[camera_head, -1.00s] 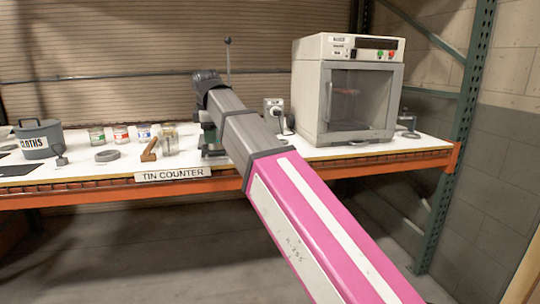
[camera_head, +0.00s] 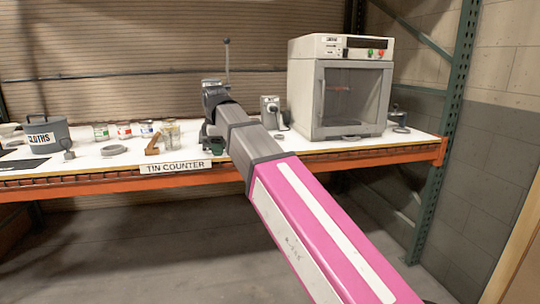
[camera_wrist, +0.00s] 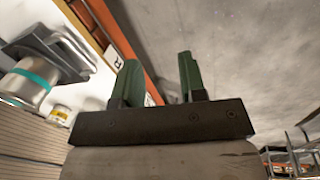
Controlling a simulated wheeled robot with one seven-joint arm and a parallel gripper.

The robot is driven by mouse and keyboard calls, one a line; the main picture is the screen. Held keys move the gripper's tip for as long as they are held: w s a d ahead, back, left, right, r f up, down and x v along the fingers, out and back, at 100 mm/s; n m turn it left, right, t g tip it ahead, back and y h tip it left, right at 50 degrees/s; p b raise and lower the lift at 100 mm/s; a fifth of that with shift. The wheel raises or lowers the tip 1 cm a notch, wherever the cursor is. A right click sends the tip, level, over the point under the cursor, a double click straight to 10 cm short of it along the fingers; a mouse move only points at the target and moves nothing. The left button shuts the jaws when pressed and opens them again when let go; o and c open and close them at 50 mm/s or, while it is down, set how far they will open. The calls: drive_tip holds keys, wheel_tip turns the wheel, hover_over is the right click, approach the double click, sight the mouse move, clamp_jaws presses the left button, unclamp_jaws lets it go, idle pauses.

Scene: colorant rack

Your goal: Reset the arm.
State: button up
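My gripper (camera_wrist: 158,72) shows in the wrist view with its two green fingers well apart and nothing between them. Bare grey floor and the orange counter edge lie beyond the fingers. In the head view my pink and grey arm reaches from the lower right towards the counter (camera_head: 105,163).
On the counter stand a grey "CLOTHS" pot (camera_head: 42,136), several small tins, a brown wooden piece (camera_head: 153,146), a grey ring (camera_head: 114,150) and a white cabinet machine (camera_head: 340,88). A lever device (camera_head: 226,60) stands behind my arm. A green rack post (camera_head: 455,110) rises at right.

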drive_tip(key=w+d+f+m, duration=0.1)
drive_tip(key=d+f+m, duration=0.4)
drive_tip(key=d+f, duration=0.55)
drive_tip(key=w+d+f+m, duration=0.1)
drive_tip(key=d+f+m, duration=0.3)
drive_tip(key=d+f, duration=0.7)
drive_tip(key=s+d+f+m, duration=0.3)
drive_tip(key=d+f, duration=0.2)
drive_tip(key=f, duration=0.2)
drive_tip(key=s+d+f+m+g, duration=0.1)
drive_tip(key=s+d+f+m, duration=0.2)
drive_tip(key=f, duration=0.5)
drive_tip(key=s+d+f+m, duration=0.4)
drive_tip(key=s+d+f, duration=0.1)
drive_tip(key=d+f, duration=0.2)
drive_tip(key=shift+d+f+g, duration=0.15)
drive_tip(key=shift+f+g, duration=0.25)
drive_tip(key=shift+f, duration=0.25)
